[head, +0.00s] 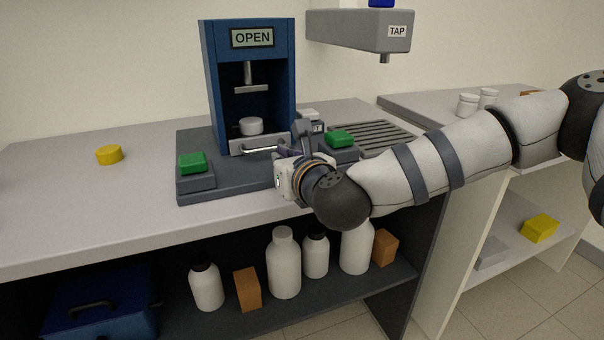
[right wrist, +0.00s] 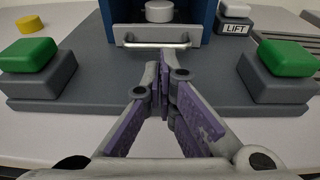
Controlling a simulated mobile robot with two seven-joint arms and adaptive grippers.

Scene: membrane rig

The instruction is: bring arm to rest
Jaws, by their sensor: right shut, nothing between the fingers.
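My right arm reaches in from the right in the head view. My right gripper (head: 305,133) is in front of the blue press, above the front of its grey base. In the right wrist view the purple-padded fingers of my right gripper (right wrist: 165,75) are shut with nothing between them. Their tips point at the silver bar handle (right wrist: 157,45) of the press drawer; whether they touch it I cannot tell. The blue press (head: 214,85) shows OPEN on its display, with a white round piece (head: 250,126) under its ram. My left gripper is not in view.
Green buttons stand left (head: 192,161) and right (head: 340,138) of my gripper. A TAP housing (head: 360,31) overhangs a drain grate (head: 375,136). A yellow puck (head: 109,154) lies on the left counter, which is otherwise clear. Bottles (head: 284,265) and orange boxes (head: 248,290) fill the shelf below.

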